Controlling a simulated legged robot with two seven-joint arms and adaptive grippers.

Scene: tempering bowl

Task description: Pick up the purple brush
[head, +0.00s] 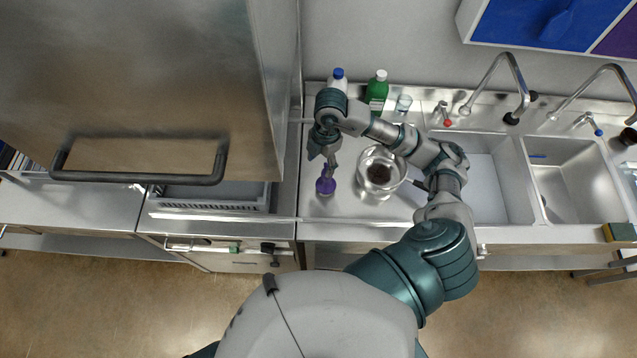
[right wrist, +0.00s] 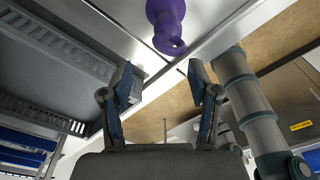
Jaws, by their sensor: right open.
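The purple brush (head: 325,186) is on the steel counter, left of a metal bowl, in the head view. It also shows at the top of the right wrist view (right wrist: 167,25), partly cut off by the frame edge. My right gripper (head: 329,160) is over the counter close to the brush, which lies just nearer the front edge in the head view. In the right wrist view, the fingers of my right gripper (right wrist: 163,84) are spread with nothing between them, and the brush is beyond their tips. My left gripper is not in view.
The metal bowl (head: 362,183) with dark contents stands right of the brush. A white bottle with a blue cap (head: 338,79) and a green bottle (head: 377,92) stand behind. Sinks (head: 577,183) with taps are at the right. A large metal hood (head: 150,80) with a handle fills the upper left.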

